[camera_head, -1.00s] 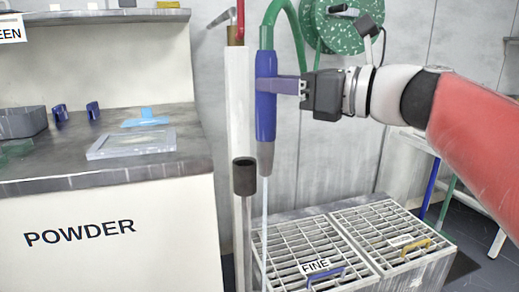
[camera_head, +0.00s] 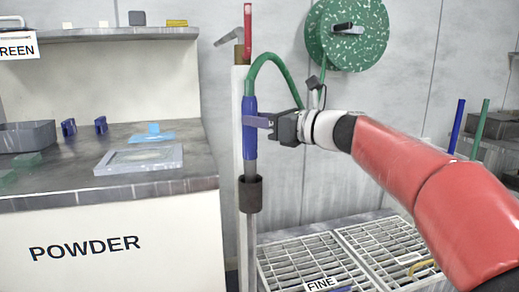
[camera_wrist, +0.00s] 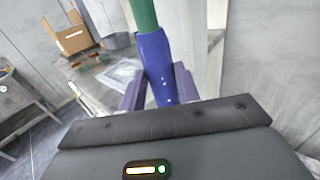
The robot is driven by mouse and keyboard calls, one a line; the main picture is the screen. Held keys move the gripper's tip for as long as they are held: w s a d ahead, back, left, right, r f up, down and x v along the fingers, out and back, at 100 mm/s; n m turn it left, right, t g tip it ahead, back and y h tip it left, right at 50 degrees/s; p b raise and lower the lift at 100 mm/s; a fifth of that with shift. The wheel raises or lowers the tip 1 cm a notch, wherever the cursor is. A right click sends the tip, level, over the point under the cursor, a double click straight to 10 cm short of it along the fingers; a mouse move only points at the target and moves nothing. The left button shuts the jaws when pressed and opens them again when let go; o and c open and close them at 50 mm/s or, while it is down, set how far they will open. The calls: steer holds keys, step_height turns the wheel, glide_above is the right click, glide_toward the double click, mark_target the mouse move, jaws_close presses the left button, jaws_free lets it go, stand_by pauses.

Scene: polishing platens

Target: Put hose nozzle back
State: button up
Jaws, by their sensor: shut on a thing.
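The hose nozzle (camera_head: 249,135) has a blue grip and a grey tip, and hangs upright with the tip down. My gripper (camera_head: 262,122) is shut on its blue grip from the right. In the wrist view the blue grip (camera_wrist: 156,65) sits between my two fingers (camera_wrist: 160,90). A dark round holder cup (camera_head: 250,196) stands on a thin post directly below. The lower end of the grey tip meets the cup's mouth and is hidden there; how deep it sits I cannot tell. A green hose (camera_head: 272,59) arches from the nozzle's top.
A white post with a red valve lever (camera_head: 247,30) stands behind the nozzle. The POWDER counter (camera_head: 90,245) is at the left, with a pale tray (camera_head: 140,160). Grated basins (camera_head: 305,262) lie low at the right. A green hose reel (camera_head: 348,32) hangs on the wall.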

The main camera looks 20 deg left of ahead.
mark_target(256, 142)
step_height(256, 142, down, 5)
steer(key=shift+f+b, duration=0.15)
steer(key=shift+b, duration=0.6)
steer(key=shift+w+f, duration=0.1)
steer(key=shift+w, duration=0.05)
steer(key=shift+f, duration=0.2)
steer(key=o, duration=1.1)
steer(key=shift+o, duration=0.2)
